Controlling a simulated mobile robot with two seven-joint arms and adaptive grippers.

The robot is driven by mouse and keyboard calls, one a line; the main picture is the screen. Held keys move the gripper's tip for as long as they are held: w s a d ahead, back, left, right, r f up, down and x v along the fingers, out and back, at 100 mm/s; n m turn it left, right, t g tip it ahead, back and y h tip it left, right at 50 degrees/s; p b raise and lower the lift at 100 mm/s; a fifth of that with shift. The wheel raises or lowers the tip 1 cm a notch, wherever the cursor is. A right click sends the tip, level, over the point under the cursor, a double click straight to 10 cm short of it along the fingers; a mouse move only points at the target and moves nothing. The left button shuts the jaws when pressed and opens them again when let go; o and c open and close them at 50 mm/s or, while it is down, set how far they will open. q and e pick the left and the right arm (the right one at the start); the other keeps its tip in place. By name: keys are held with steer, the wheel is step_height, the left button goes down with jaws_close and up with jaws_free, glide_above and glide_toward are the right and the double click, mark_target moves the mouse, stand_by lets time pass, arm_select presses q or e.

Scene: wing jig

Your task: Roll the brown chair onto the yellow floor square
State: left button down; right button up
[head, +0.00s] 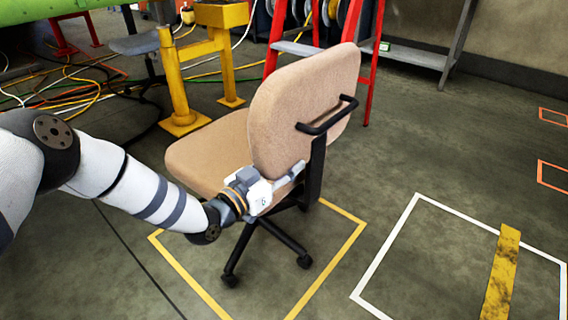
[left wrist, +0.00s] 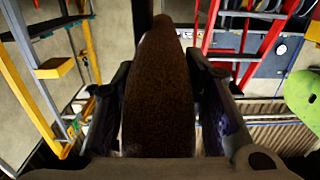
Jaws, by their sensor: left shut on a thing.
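The brown chair (head: 305,100) stands upright on dark casters, its backrest turned partly toward me, with a black handle bar on the back. Its backrest edge also fills the middle of the left wrist view (left wrist: 158,90). My left gripper (head: 288,178) is shut on the lower edge of the backrest, one finger showing along the back. In the left wrist view its fingers lie on both sides of the brown padding. The yellow floor square (head: 335,262) is an outline under the chair. Two near casters rest inside it; the far casters and far corner are hidden.
A white floor outline (head: 390,245) with a yellow strip (head: 503,270) lies to the right. A yellow stand (head: 180,95) and a red ladder (head: 370,70) stand close behind the chair. Cables (head: 75,90) cover the floor at the left. The right floor is open.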

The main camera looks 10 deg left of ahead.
arm_select(q)
steer(key=shift+s+d+f, duration=0.1)
steer(key=shift+d, duration=0.1)
steer(key=c, duration=1.1)
jaws_free()
steer(key=shift+o, duration=1.1)
steer(key=shift+a, duration=0.15)
steer(key=v, duration=1.2)
